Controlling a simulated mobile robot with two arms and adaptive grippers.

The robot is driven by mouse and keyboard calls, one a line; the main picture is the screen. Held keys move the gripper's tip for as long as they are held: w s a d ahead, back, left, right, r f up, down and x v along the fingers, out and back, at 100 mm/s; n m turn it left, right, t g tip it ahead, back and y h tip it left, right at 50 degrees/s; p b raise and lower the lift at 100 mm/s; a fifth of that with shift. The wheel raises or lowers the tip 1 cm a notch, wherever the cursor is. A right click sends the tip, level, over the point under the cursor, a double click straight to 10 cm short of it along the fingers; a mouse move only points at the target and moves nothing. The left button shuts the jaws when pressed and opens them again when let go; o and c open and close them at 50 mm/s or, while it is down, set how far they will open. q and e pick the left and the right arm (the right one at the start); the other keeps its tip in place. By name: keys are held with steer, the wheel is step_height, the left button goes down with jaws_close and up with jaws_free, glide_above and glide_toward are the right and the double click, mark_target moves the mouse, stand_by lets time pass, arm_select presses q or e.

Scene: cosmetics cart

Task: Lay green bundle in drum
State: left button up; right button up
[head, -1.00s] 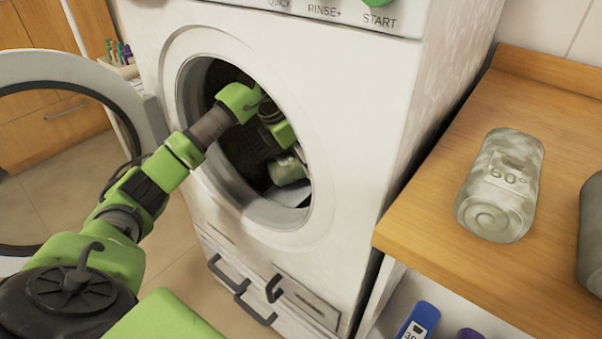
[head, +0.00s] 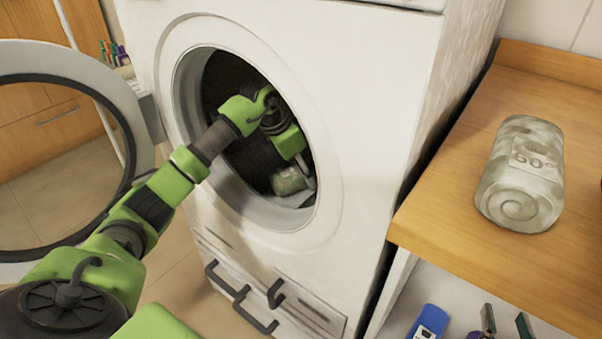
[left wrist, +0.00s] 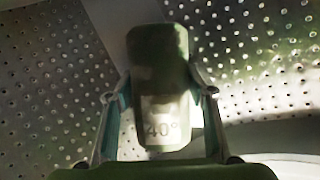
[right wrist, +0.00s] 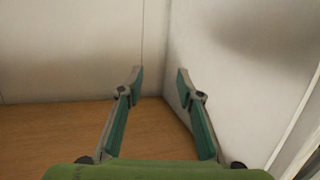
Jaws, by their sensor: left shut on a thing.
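The green bundle (head: 288,181), marked 40°, is inside the washer drum (head: 232,82), low at its right side. In the left wrist view the green bundle (left wrist: 160,85) stands between my left gripper's fingers, with the perforated drum wall behind it. My left gripper (left wrist: 160,112) is shut on it. In the head view its arm reaches through the round opening, and its fingers are partly hidden there. My right gripper (head: 506,322) shows at the bottom edge of the head view. In the right wrist view it (right wrist: 155,80) is open and empty.
The round washer door (head: 140,120) hangs open at the left. A pale bundle (head: 521,175) marked 60° lies on the wooden counter (head: 450,215) at the right. A blue item (head: 428,322) is below the counter, close to my right gripper.

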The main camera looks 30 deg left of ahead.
mark_target(293, 168)
arm_select(q)
steer(key=shift+r, duration=0.1)
arm_select(e)
steer(key=shift+r, duration=0.15)
steer(key=shift+r, duration=0.1)
arm_select(q)
steer(key=o, duration=1.2)
steer(key=shift+o, duration=0.2)
steer(key=p+v, duration=0.2)
steer(key=v, duration=0.5)
steer(key=shift+s+r, duration=0.1)
steer(key=shift+r, duration=0.1)
arm_select(e)
steer(key=s+d+f+g+h, duration=0.1)
steer(key=s+d+f+g, duration=0.1)
steer(key=s+f+g, duration=0.3)
step_height(293, 168, down, 4)
steer(key=shift+s+d+r+h, duration=0.1)
steer(key=shift+s+d+h, duration=0.2)
